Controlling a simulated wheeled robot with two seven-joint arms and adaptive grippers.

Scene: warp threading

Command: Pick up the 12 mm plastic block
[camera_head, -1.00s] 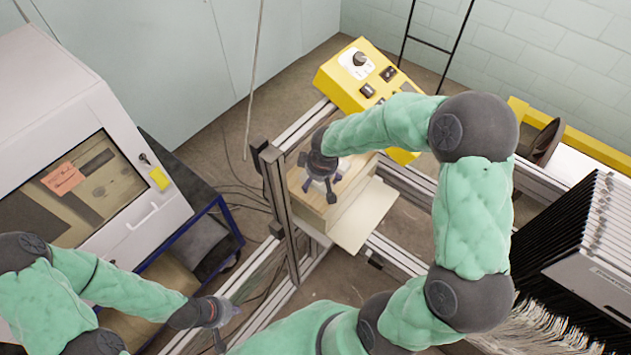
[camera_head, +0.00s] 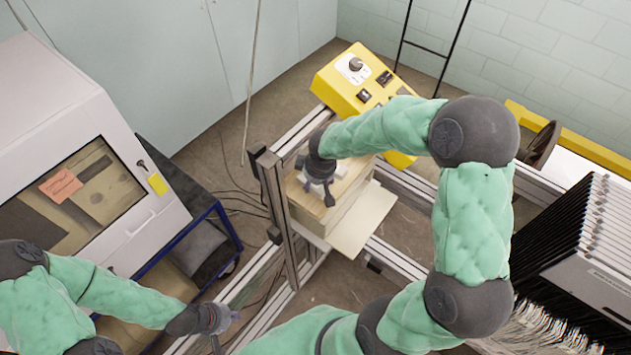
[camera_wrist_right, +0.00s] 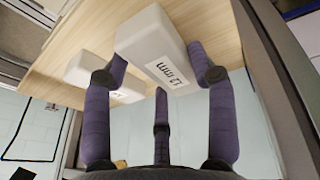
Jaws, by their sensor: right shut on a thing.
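The white block marked "12 mm" (camera_wrist_right: 152,42) is in the middle of the right wrist view, between the dark fingers of my right gripper (camera_wrist_right: 160,76). The gripper is shut on it. In the head view my right gripper (camera_head: 320,182) is over the wooden box top (camera_head: 349,180), and its fingers largely hide the block. I cannot tell whether the block touches the wood. My left gripper (camera_head: 224,326) is low at the left in the head view, away from the box; its finger opening is unclear.
A second pale block (camera_wrist_right: 88,68) lies on the wood beside the held one, partly behind a finger. A metal post (camera_head: 277,212) stands close left of the box. A yellow control box (camera_head: 362,92) is behind it. A pale board (camera_head: 364,222) juts out at the right.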

